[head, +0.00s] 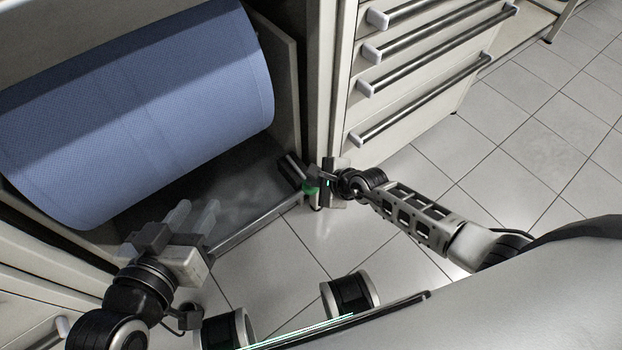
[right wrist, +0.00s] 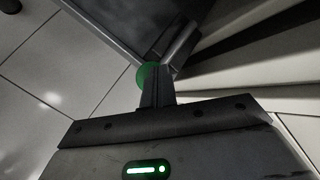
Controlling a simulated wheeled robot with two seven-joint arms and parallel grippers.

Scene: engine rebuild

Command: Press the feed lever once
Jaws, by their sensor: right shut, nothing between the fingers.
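The feed lever (head: 291,172) is a short dark bar with a green end, at the right front corner of the blue paper roll's holder in the head view. Its green end (right wrist: 144,74) shows in the right wrist view, partly hidden behind my fingers. My right gripper (head: 314,186) is shut and empty, with its fingertips (right wrist: 157,84) right at the green end. I cannot tell whether they touch it. My left gripper (head: 194,214) is open and empty, over the front edge of the holder's tray, away from the lever.
The big blue paper roll (head: 135,105) lies in a holder with a dark tray (head: 240,180) below it. A drawer cabinet (head: 395,85) with several bar handles stands right of the lever. The tiled floor (head: 520,150) is open at the right.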

